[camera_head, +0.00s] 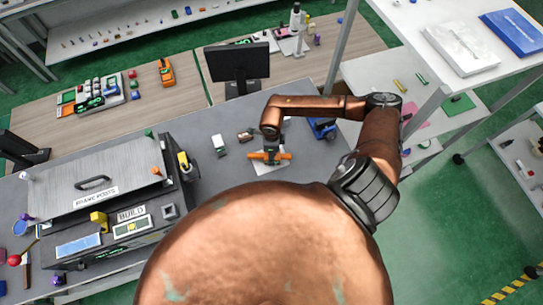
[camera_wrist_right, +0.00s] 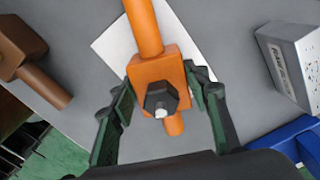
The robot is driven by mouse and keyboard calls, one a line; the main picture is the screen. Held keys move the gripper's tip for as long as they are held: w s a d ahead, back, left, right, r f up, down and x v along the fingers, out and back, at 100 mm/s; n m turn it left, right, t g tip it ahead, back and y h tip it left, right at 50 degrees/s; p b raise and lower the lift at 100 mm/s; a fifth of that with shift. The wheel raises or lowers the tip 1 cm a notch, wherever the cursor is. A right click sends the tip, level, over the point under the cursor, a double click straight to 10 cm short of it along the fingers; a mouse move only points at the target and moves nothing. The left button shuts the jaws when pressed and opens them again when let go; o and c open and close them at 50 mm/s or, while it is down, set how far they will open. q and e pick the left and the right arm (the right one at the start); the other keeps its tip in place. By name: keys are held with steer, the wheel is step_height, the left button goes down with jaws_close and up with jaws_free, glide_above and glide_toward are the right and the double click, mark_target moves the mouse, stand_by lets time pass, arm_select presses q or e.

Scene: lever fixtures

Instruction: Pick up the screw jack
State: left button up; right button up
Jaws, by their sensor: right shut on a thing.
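The screw jack appears to be the orange piece (camera_wrist_right: 150,70), a block with a round orange bar through it and a dark hex-headed bolt facing the wrist camera. In the head view the orange piece (camera_head: 284,156) is at the work table, over a white sheet. My right gripper (camera_wrist_right: 165,95) has its dark green fingers on both sides of the block, shut on it. In the head view this gripper (camera_head: 270,153) points down at the piece. Whether the piece touches the sheet is unclear. My left gripper is not in view.
A white sheet (camera_wrist_right: 113,47) lies under the piece. A brown part (camera_wrist_right: 22,45), a grey box (camera_wrist_right: 290,62) and a blue object (camera_wrist_right: 292,140) are close around. A monitor (camera_head: 238,62) stands behind. A large grey fixture (camera_head: 100,185) fills the table's left.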

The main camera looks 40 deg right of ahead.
steer(key=c, duration=0.8)
steer(key=shift+r, duration=0.15)
